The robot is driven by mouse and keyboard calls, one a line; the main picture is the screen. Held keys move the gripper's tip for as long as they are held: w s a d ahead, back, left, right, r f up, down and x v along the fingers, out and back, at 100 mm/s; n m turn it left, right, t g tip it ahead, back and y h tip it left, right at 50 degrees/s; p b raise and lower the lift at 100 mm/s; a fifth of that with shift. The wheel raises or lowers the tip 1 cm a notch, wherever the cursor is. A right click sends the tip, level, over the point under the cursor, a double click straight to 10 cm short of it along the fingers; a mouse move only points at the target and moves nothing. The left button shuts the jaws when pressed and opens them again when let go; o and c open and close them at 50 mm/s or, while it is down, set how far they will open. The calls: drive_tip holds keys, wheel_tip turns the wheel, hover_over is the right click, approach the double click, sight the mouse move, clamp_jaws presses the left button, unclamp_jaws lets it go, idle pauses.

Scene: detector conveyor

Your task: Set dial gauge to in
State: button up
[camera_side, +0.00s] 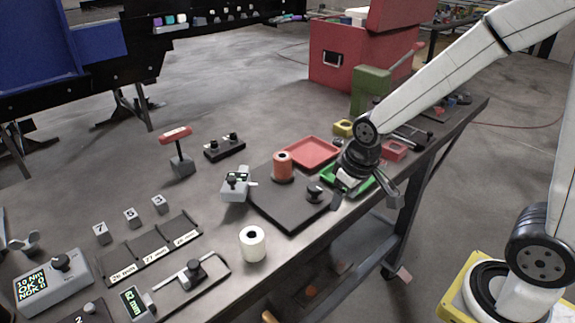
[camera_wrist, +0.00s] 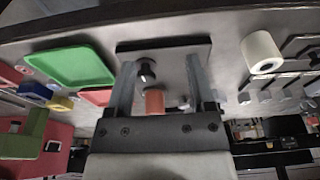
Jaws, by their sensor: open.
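A black plate (camera_side: 268,203) lies on the bench. It carries a red cylinder (camera_side: 282,165) on a post and a small black knob (camera_side: 315,191) near its right end. A small grey box with a dark face and a black knob (camera_side: 236,185) sits at the plate's left edge; it may be the dial gauge, but its markings are too small to read. My gripper (camera_side: 365,199) is open and empty, beyond the plate's right end. In the wrist view, the plate's knob (camera_wrist: 147,72) and red cylinder (camera_wrist: 155,102) appear between my open fingers (camera_wrist: 160,63).
A green tray (camera_side: 343,184) lies beneath and behind my gripper, with a red tray (camera_side: 312,151) behind the plate. A white roll (camera_side: 252,243) stands near the front edge. A caliper-like gauge reading 62 mm (camera_side: 134,302) and a 10 Nm box (camera_side: 55,282) are at front left.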

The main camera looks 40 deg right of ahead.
drive_tip(key=w+a+r+g, duration=0.1)
drive_tip(key=w+a+r, duration=0.1)
drive_tip(key=w, duration=0.5)
drive_tip(key=w+a+r, duration=0.2)
drive_tip(key=w+a, duration=0.1)
drive_tip(key=w, duration=0.3)
wheel_tip(320, 180, up, 3)
drive_tip(key=n+g, duration=0.1)
hover_over(232, 179)
drive_tip(key=shift+w+f, duration=0.1)
drive_tip(key=shift+f, duration=0.1)
drive_tip(key=shift+f, duration=0.1)
drive_tip(key=shift+f, duration=3.8)
drive_tip(key=shift+c, duration=0.2)
clamp_jaws()
